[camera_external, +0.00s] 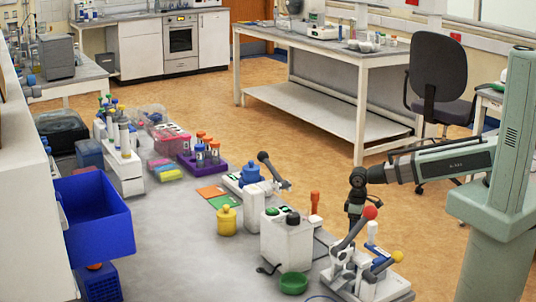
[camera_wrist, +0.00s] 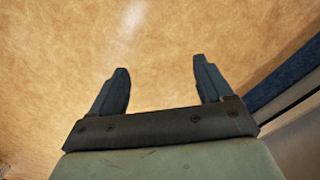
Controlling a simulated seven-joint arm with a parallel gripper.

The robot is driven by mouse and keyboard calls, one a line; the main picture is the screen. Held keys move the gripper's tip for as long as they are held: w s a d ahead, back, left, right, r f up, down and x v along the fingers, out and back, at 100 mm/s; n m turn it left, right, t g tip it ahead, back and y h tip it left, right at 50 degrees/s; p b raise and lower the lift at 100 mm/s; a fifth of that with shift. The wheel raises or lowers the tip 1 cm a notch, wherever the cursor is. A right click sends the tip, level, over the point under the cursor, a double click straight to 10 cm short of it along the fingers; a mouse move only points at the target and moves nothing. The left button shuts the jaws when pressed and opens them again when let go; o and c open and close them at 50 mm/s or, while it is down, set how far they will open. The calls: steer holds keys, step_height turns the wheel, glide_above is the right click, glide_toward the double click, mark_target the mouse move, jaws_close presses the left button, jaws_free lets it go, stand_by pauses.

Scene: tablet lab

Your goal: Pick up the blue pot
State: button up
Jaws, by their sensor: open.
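The blue pot (camera_external: 250,172) stands upright among the equipment in the middle of the grey bench in the external view, beside a dark-handled lever. A similar yellow pot (camera_external: 226,220) stands in front of it. My gripper (camera_external: 354,214) points down at the bench's right side, to the right of the blue pot and apart from it. In the wrist view, the two fingers of my gripper (camera_wrist: 160,68) are spread with nothing between them.
A white box device (camera_external: 287,243), a green bowl (camera_external: 293,283) and a multi-lever stand (camera_external: 385,287) occupy the bench's near right. A purple tube rack (camera_external: 202,164) stands behind left of the blue pot. A large blue bin (camera_external: 97,222) is at left. Bare bench lies left of the yellow pot.

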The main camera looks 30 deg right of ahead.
steer(key=a+r+n+t+y, duration=0.1)
steer(key=a+r+n+y, duration=0.1)
steer(key=a+r, duration=0.95)
steer(key=n+y, duration=0.4)
glide_toward(252, 161)
steer(key=a+v, duration=0.1)
steer(key=v, duration=0.3)
steer(key=a+f, duration=0.1)
steer(key=f, duration=0.1)
steer(key=a+f+n, duration=0.1)
steer(key=f, duration=0.2)
steer(key=a+f+n, duration=0.1)
steer(key=f, duration=0.2)
steer(key=shift+w+a+f, duration=0.1)
steer(key=shift+w, duration=0.15)
steer(key=shift+w+x, duration=0.2)
steer(key=shift+x, duration=1.1)
steer(key=shift+w+x, duration=0.15)
steer(key=shift+x, duration=1.1)
steer(key=shift+a, duration=0.15)
steer(key=shift+c, duration=0.4)
